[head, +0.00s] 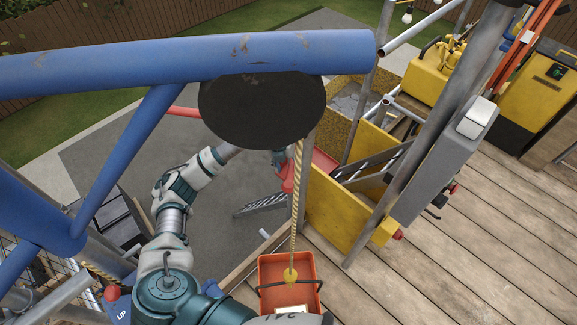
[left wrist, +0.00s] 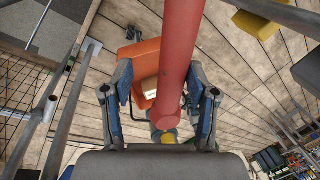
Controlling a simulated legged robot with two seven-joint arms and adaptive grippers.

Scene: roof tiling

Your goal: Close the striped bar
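A plain red bar (left wrist: 180,55) runs down the middle of the left wrist view, between the fingers of my left gripper (left wrist: 160,95). The fingers are apart, with a gap on the left side of the bar; whether the right finger touches it I cannot tell. In the head view part of a red bar (head: 184,111) shows left of a black disc that hides its middle. I see no stripes on the red parts. A dark-and-light striped strip (head: 372,164) lies beyond the yellow panel. My left gripper (head: 279,157) is partly hidden below the disc. My right gripper is not seen.
A blue pipe frame (head: 200,62) and the black disc (head: 262,105) block the upper view. A rope (head: 297,205) hangs to an orange bucket (head: 273,268). A yellow panel (head: 335,208) and grey post (head: 408,135) stand right. Planks (head: 470,250) at lower right are clear.

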